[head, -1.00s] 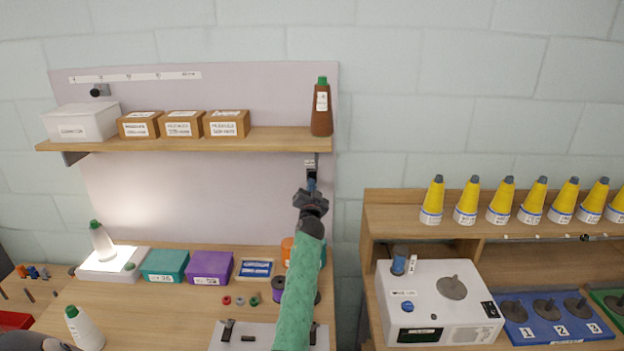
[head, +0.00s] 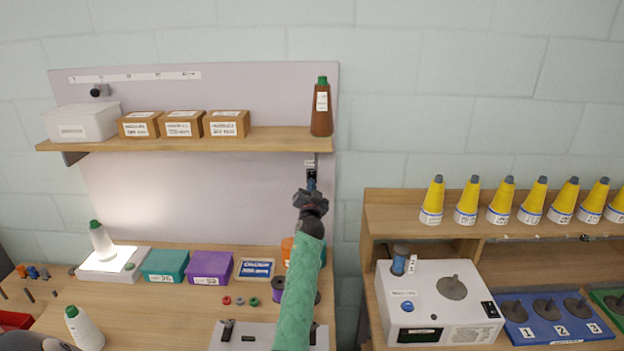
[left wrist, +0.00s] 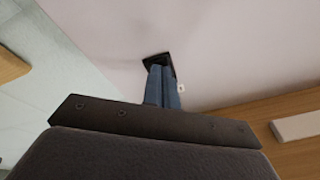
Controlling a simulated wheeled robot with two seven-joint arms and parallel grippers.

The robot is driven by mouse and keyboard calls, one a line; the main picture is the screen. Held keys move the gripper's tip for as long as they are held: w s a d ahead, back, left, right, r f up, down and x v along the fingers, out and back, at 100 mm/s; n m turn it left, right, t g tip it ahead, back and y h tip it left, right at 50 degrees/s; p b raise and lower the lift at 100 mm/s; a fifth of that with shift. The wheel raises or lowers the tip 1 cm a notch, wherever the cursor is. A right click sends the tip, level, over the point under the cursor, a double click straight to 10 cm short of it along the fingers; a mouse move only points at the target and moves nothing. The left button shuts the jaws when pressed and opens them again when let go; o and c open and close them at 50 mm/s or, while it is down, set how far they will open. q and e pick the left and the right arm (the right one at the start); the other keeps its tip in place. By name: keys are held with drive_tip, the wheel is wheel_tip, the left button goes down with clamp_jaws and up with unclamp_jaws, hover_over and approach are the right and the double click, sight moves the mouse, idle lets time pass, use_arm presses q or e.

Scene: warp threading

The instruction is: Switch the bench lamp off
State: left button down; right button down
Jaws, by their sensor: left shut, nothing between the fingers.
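A small black switch (head: 311,172) sits on the pale back panel, just below the right end of the shelf, with a small label above it. My left gripper (head: 311,185) is shut and empty, its fingertips at the switch's lower part. In the left wrist view the blue-grey fingers (left wrist: 162,86) overlap the black switch (left wrist: 154,60); I cannot tell whether they press on it. The lamp itself I cannot make out; a bright warm glow (head: 125,205) lights the panel under the shelf's left part. My right gripper is not seen.
The wooden shelf (head: 190,143) above holds boxes and a brown bottle (head: 321,108) right above the switch. Teal (head: 165,265) and purple (head: 209,267) boxes stand on the bench below. A white machine (head: 438,304) and yellow cones are to the right.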

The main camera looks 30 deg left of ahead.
use_arm(q)
drive_tip(key=shift+r, duration=0.15)
idle(0.3)
drive_tip(key=r+p+v, duration=0.1)
drive_tip(key=v, duration=0.5)
drive_tip(key=shift+s+d, duration=0.3)
drive_tip(key=shift+s, duration=0.2)
idle(0.6)
